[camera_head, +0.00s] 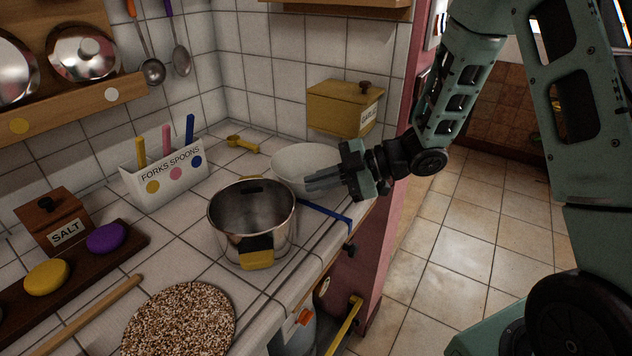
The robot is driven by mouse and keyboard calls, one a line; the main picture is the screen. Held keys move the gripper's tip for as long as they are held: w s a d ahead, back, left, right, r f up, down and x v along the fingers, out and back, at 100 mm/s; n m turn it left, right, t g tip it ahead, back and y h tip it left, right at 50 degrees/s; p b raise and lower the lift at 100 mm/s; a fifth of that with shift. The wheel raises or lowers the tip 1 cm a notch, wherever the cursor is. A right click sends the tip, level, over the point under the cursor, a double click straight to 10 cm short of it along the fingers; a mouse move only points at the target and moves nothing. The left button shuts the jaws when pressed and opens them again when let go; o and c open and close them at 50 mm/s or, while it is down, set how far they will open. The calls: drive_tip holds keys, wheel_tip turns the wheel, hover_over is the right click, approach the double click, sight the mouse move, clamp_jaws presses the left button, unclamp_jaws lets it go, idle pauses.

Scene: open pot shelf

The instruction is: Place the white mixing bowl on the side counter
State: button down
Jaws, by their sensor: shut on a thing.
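The white mixing bowl (292,166) is on the tiled counter, behind and to the right of the steel pot, in front of the yellow box. My gripper (322,180) reaches in from the right at the bowl's right side. Its fingers are shut on the bowl's near right rim. The finger tips cover part of the bowl, and the steel pot is close in front of it. I cannot tell whether the bowl's base touches the tiles. The tiled counter (190,242) runs along the wall.
A steel pot (251,218) stands near the counter's front edge. A forks and spoons holder (166,177), a salt box (54,219) and a round speckled mat (180,322) are further left. A pink panel borders the counter's right end.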

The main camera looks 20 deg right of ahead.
drive_tip(key=shift+f, duration=0.2)
drive_tip(key=c, duration=1.6)
unclamp_jaws()
